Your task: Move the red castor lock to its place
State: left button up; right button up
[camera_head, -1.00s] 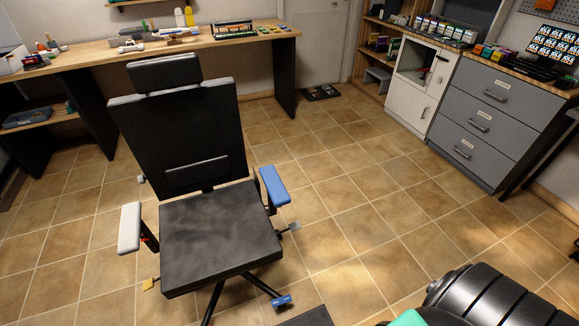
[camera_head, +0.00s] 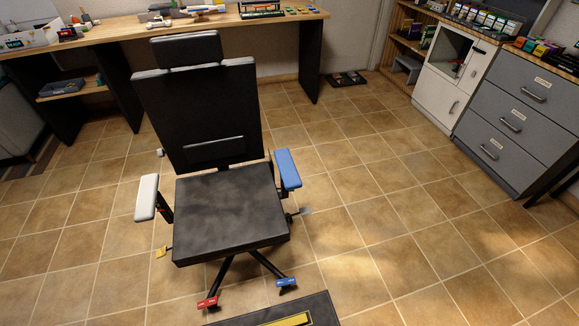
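The red castor lock (camera_head: 207,302) is a small red block at the foot of the front left leg of the black office chair (camera_head: 232,215), close to the floor. A similar blue castor lock (camera_head: 286,283) sits on the foot of the front right leg. The chair faces me, with a white armrest (camera_head: 147,198) on the left and a blue armrest (camera_head: 288,168) on the right. Neither of my grippers shows in the head view now.
A black mat with a yellow stripe (camera_head: 285,321) lies on the floor in front of the chair. A long wooden desk (camera_head: 120,36) stands behind it. Grey drawers (camera_head: 512,118) and a white cabinet (camera_head: 436,92) stand at the right. The tiled floor (camera_head: 390,215) right of the chair is clear.

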aim_at(205, 303)
jog(key=k+j+u, duration=0.1)
jog(key=u, duration=0.25)
jog(key=k+j+u, duration=0.15)
jog(key=u, duration=0.15)
jog(key=k+j+u, duration=0.1)
jog(key=j+u, duration=0.25)
jog(key=l, duration=0.1)
